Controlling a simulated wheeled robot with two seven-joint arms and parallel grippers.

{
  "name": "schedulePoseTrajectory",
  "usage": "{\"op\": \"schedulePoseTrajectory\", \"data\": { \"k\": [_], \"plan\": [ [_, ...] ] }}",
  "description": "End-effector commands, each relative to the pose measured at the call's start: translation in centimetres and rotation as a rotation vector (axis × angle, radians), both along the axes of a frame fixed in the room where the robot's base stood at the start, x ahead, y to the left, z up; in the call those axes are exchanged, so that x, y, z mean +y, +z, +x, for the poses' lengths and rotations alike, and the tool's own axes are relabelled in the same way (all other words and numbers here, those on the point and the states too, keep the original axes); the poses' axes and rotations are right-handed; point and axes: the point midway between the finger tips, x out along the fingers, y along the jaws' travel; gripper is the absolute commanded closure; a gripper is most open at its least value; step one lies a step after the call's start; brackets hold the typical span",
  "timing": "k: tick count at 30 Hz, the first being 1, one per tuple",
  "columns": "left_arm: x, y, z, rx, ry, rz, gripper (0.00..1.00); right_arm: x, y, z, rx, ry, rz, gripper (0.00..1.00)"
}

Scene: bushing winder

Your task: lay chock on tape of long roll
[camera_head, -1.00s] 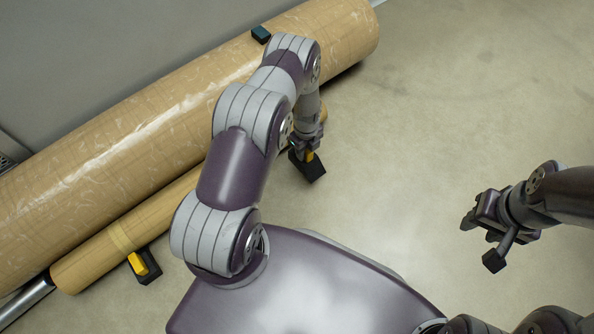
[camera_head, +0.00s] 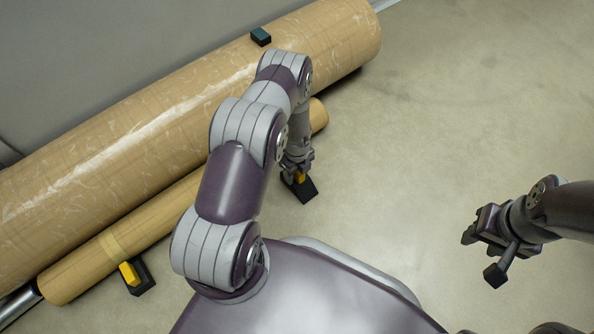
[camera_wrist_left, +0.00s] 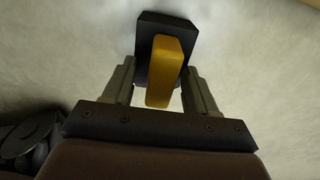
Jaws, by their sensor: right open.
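A black chock with a yellow grip (camera_head: 306,192) is at my left gripper (camera_head: 298,170), over the floor right of the rolls. In the left wrist view the fingers (camera_wrist_left: 161,72) flank the chock (camera_wrist_left: 166,60), their tips at its sides; the gripper looks shut on it. A thick brown roll (camera_head: 150,135) lies diagonally at the back. A thinner brown roll (camera_head: 75,272) lies in front, with a lighter tape band (camera_head: 112,241) round it. I see no tape band on the thick roll; my left arm hides parts of both. My right gripper (camera_head: 476,256) is open and empty.
Another black chock with a yellow grip (camera_head: 143,284) sits on the floor beside the thinner roll, near the tape band. A small dark block (camera_head: 261,36) rests on top of the thick roll. The floor (camera_head: 430,120) between my arms and behind them is clear.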

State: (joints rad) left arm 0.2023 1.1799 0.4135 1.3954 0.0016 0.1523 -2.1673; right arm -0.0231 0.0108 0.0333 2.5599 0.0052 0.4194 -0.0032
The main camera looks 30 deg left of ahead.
Motion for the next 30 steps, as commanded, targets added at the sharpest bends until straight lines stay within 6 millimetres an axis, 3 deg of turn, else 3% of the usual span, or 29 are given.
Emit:
{"op": "schedulePoseTrajectory", "data": {
  "k": [7, 18, 25, 26, 28, 30],
  "plan": [
    [0.0, 0.8, 0.0, 0.0, 0.0, 0.0, 0.43, 0.0, 0.6, 0.0, 0.0, 0.0, 0.0, 0.57],
    [0.0, 10.2, 0.0, 0.0, 0.0, 0.0, 0.43, 0.0, 7.3, 0.0, 0.0, 0.0, 0.0, 0.57],
    [-0.2, 13.5, 0.3, -0.006, 0.045, 0.001, 0.43, 0.0, 8.4, 0.0, 0.0, 0.0, 0.0, 0.57],
    [-0.4, 14.8, 0.6, -0.012, 0.093, 0.002, 0.43, 0.0, 8.4, 0.0, 0.0, 0.0, 0.0, 0.57],
    [-1.3, 19.2, 1.0, -0.029, 0.289, 0.001, 0.43, 0.0, 8.4, 0.0, 0.0, 0.0, 0.0, 0.57],
    [-2.8, 25.2, 0.4, -0.05, 0.582, -0.009, 0.43, 0.0, 8.3, 0.0, 0.0, 0.0, 0.0, 0.57]
  ]
}}
